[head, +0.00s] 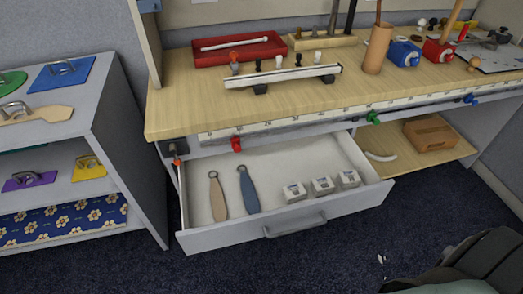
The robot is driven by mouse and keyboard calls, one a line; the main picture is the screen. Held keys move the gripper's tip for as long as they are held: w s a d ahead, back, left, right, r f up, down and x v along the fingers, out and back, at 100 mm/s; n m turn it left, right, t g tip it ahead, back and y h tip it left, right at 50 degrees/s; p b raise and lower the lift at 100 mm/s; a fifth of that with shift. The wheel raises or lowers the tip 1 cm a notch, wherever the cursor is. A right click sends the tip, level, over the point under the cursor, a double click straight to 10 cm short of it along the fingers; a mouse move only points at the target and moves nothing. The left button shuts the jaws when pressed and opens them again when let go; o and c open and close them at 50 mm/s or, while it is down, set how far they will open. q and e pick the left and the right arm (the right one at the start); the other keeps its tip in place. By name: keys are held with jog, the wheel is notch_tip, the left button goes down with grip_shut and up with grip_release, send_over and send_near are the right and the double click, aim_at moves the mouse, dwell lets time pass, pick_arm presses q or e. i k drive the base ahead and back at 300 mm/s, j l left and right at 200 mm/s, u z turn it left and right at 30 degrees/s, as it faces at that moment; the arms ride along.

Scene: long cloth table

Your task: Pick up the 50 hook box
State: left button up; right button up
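Three small white boxes with printed labels stand in a row in the open drawer: a left one (294,192), a middle one (322,186) and a right one (348,179). The print is too small to read, so I cannot tell which is the 50 hook box. They sit in the right front part of the drawer (275,165), near its front panel. Neither gripper can be made out in the head view. No gripper touches the boxes.
A tan paddle-shaped tool (217,198) and a blue one (249,190) lie left of the boxes. The wooden worktop (190,95) overhangs the drawer's back. A shelf unit (120,130) stands left. A dark shape fills the bottom right corner.

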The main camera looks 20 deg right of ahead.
aim_at(296, 192)
jog(key=z, duration=0.8)
